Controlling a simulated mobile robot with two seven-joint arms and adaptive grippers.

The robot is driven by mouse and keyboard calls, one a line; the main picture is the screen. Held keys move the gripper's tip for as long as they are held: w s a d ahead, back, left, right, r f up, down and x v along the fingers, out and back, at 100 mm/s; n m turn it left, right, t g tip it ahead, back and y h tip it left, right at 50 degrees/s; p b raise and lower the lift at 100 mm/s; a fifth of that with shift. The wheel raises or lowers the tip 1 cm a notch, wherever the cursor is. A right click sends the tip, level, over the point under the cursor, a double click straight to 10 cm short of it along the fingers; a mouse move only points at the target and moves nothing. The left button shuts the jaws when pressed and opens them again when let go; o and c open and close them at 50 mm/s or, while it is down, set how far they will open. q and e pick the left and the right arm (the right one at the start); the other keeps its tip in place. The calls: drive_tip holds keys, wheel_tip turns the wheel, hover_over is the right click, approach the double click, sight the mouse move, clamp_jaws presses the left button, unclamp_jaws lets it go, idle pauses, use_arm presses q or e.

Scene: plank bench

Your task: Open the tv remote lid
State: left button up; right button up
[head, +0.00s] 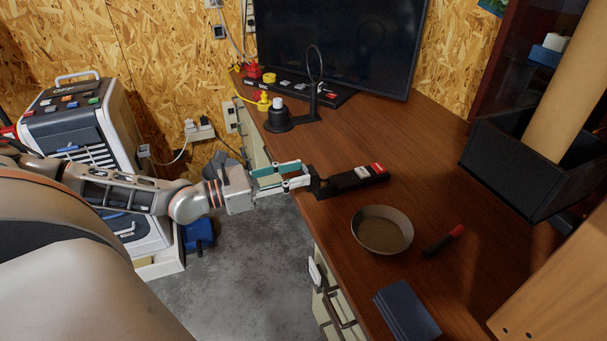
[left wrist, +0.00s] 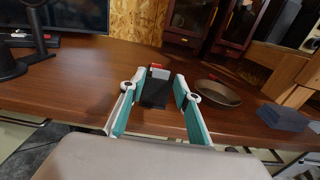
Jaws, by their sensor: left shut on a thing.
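The tv remote (head: 352,179) is a long black body with a red patch and a pale patch at its far end. It lies on the wooden desk by the left edge. My left gripper (head: 309,178) reaches in from the left and is shut on the remote's near end, where a dark piece sticks up at an angle. I cannot tell whether that piece is the lid. In the left wrist view the black remote (left wrist: 156,92) lies between the two fingers (left wrist: 156,95). My right gripper is not in view.
A round bowl (head: 382,230) stands right of the remote, with a red-and-black tool (head: 444,241) beyond it. Dark blue folded items (head: 407,311) lie at the front. A black stand (head: 279,118) and a monitor (head: 340,45) are at the back. The desk's middle is clear.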

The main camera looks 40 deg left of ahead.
use_arm(q)
drive_tip(key=f+t+h+b, duration=0.1)
drive_tip(key=b, duration=0.1)
drive_tip(key=s+f+t+h+b, duration=0.1)
drive_tip(key=t+b, duration=0.1)
drive_tip(key=b, duration=0.1)
drive_tip(key=f+t+h+b, duration=0.1)
drive_tip(key=t+b, duration=0.1)
drive_tip(key=shift+s+a+f+b, duration=0.25)
drive_tip(key=shift+a+f+b, duration=0.1)
drive_tip(key=shift+a+f, duration=0.05)
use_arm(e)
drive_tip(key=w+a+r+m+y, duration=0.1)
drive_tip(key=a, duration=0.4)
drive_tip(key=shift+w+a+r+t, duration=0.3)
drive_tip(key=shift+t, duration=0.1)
use_arm(q)
drive_tip(key=o, duration=0.7)
drive_tip(key=v, duration=1.2)
drive_tip(key=shift+w+f, duration=0.1)
